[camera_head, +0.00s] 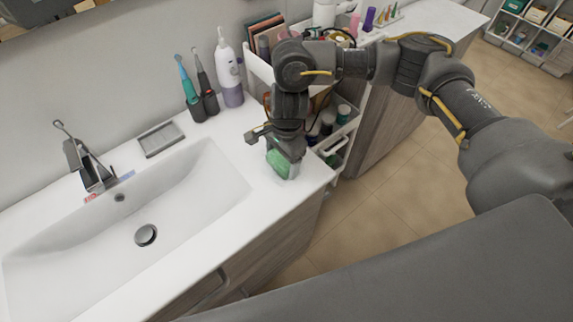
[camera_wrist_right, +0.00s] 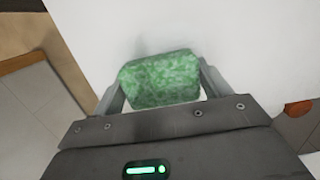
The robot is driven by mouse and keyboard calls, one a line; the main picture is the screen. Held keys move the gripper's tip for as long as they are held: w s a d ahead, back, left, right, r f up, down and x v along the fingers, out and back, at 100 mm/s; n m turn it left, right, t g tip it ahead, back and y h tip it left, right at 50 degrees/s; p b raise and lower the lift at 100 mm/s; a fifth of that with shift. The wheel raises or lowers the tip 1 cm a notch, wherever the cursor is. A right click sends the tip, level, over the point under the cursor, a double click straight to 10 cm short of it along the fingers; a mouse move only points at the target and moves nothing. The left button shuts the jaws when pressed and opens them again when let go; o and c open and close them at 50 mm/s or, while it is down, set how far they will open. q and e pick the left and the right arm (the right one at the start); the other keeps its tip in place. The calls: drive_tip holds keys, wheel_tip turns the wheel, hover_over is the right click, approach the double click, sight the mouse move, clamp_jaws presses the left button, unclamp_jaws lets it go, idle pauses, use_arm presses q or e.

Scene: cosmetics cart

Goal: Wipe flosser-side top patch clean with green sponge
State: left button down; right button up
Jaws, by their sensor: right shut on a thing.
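A green sponge (camera_head: 279,163) is between the fingers of my right gripper (camera_head: 284,168), low over the right end of the white sink counter (camera_head: 225,134). In the right wrist view the sponge (camera_wrist_right: 160,79) sits between the two fingers of the right gripper (camera_wrist_right: 162,92), with the white counter surface behind it. I cannot tell whether the sponge touches the counter. The white and purple flosser (camera_head: 229,72) stands upright at the back of the counter, left of my right gripper. No distinct dirty patch shows; the gripper and sponge hide part of the top. My left gripper is not in view.
Two electric toothbrushes (camera_head: 197,90) stand in a dark holder beside the flosser. A grey soap dish (camera_head: 161,139), faucet (camera_head: 84,165) and sink basin (camera_head: 120,221) lie to the left. A cart with bottles (camera_head: 343,114) stands close right of the counter edge.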

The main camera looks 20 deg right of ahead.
sight(275, 151)
drive_tip(key=shift+w, duration=0.15)
drive_tip(key=shift+w+a+f+b, duration=0.25)
drive_tip(key=shift+w+b, duration=0.35)
drive_tip(key=shift+b, duration=0.2)
drive_tip(key=shift+w+a+b, duration=0.35)
drive_tip(key=shift+w+b, duration=0.25)
drive_tip(key=shift+w, duration=0.15)
drive_tip(key=shift+w+a+r+b, duration=0.2)
drive_tip(key=shift+w+b, duration=0.15)
drive_tip(key=shift+w, duration=0.15)
drive_tip(key=shift+s+d+p, duration=0.25)
drive_tip(key=shift+s+p, duration=0.1)
drive_tip(key=shift+s, duration=0.25)
drive_tip(key=shift+s+d+r+p, duration=0.15)
drive_tip(key=shift+s+d, duration=0.1)
drive_tip(key=shift+s, duration=0.3)
drive_tip(key=shift+s+d+f+p, duration=0.15)
drive_tip(key=shift+s+d, duration=0.1)
drive_tip(key=shift+s, duration=0.3)
drive_tip(key=shift+s+d+r, duration=0.1)
drive_tip(key=shift+s, duration=0.15)
